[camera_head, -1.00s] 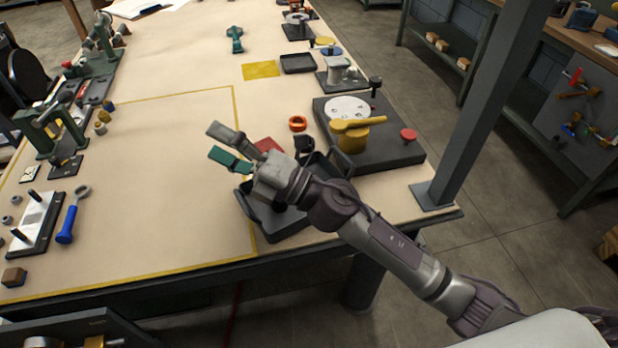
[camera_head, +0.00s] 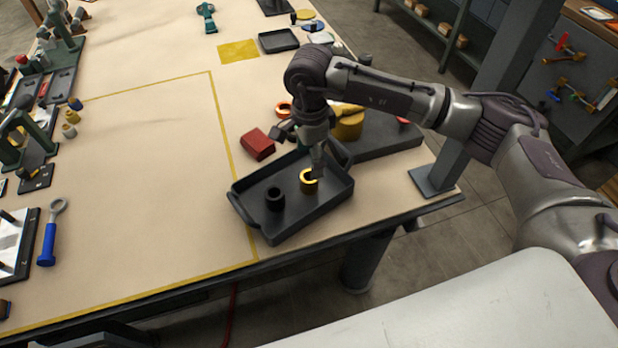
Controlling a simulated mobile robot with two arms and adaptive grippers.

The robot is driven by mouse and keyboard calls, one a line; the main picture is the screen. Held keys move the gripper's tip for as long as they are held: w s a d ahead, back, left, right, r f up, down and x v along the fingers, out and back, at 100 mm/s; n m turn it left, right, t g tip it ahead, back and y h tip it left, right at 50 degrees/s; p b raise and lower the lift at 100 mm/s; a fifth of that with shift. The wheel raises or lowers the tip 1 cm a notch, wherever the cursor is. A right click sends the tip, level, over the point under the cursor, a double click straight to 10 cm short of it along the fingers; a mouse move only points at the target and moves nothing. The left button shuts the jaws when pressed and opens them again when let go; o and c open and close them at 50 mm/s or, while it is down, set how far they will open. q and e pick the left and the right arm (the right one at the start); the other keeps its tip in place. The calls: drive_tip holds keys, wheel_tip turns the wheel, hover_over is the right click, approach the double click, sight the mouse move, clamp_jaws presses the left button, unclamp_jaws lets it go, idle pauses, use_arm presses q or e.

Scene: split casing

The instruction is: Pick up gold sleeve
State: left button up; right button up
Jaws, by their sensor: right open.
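The gold sleeve (camera_head: 308,183) is a short ring with a bright top rim. It stands upright in the right part of the dark tray (camera_head: 296,224), near the table's front right corner. My right gripper (camera_head: 317,167) points down over the tray, right at the sleeve. It is open; a finger shows beside the sleeve's upper right edge, and the other is hard to make out. I cannot tell whether it touches the sleeve. My left gripper is not in view.
A black sleeve (camera_head: 274,199) stands in the tray left of the gold one. A red block (camera_head: 257,144) lies behind the tray. A gold cylinder (camera_head: 348,126) stands on a dark plate at the back right. A post (camera_head: 448,165) rises at the table corner. The table's middle is clear.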

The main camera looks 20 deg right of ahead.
sight(310, 182)
wheel_tip(310, 182, down, 4)
drive_tip(key=shift+r, duration=0.15)
drive_tip(key=shift+f+p, duration=0.5)
wheel_tip(310, 182, down, 4)
drive_tip(key=shift+w+f+p, duration=0.15)
drive_tip(key=shift+f+p, duration=0.05)
drive_tip(key=shift+p, duration=0.4)
drive_tip(key=shift+c, duration=0.4)
drive_tip(key=c, duration=1.3)
